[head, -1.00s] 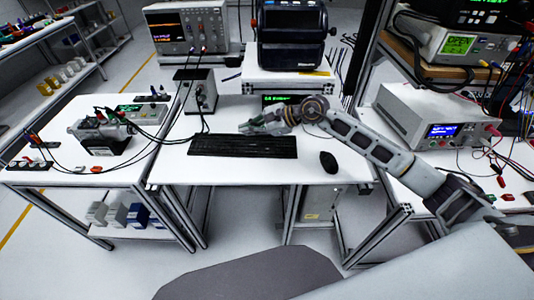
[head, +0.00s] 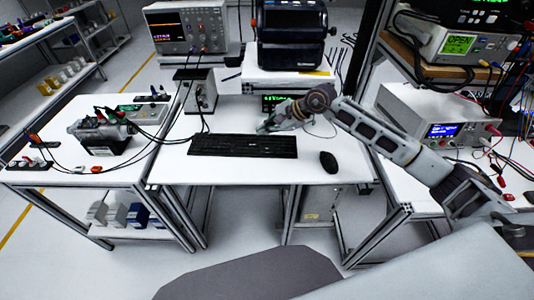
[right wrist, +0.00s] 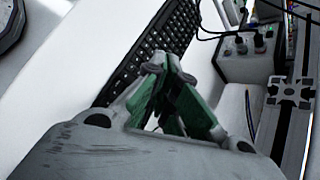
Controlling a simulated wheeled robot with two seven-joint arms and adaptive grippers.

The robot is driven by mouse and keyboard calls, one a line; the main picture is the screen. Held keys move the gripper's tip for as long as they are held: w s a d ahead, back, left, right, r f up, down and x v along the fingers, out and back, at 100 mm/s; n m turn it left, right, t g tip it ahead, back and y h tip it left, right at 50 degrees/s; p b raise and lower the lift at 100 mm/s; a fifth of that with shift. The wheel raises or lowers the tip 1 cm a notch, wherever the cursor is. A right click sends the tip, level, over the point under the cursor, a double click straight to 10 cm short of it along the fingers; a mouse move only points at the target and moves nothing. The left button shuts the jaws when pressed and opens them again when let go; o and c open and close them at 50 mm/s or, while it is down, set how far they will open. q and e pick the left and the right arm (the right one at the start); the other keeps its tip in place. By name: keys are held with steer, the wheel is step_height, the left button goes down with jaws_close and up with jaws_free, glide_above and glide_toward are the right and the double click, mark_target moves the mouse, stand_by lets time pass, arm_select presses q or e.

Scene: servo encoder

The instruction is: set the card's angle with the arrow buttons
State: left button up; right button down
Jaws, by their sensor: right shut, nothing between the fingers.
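A black keyboard (head: 242,145) lies on the middle white table, and it also shows in the right wrist view (right wrist: 158,42). Behind it is a small dark display with green text (head: 280,103); the text is too small to read and my right arm partly covers it. My right gripper (head: 264,128) is just behind the keyboard's right half. In the right wrist view its green-padded fingers (right wrist: 166,62) meet at the tips, shut and empty. I cannot tell whether the tips touch anything. I cannot make out a card or arrow buttons. My left gripper is out of view.
A black mouse (head: 329,162) lies right of the keyboard. A grey box with cables (head: 197,92) stands behind left. A motor rig (head: 103,135) sits on the left table, and a bench instrument (head: 437,117) on the right table. The table front is clear.

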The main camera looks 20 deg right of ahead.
mark_target(267, 153)
steer(key=shift+f+b, duration=1.2)
steer(key=shift+f, duration=1.85)
steer(key=shift+f+b, duration=0.4)
steer(key=shift+f, duration=0.05)
steer(key=shift+f+b, duration=0.6)
steer(key=shift+f, duration=0.1)
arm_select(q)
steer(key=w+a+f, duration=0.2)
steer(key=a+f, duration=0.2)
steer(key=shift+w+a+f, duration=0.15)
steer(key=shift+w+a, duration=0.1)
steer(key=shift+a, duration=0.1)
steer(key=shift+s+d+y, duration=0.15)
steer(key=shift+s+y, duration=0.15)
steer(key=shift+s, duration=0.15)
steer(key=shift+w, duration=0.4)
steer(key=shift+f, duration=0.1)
arm_select(e)
steer(key=shift+f, duration=0.15)
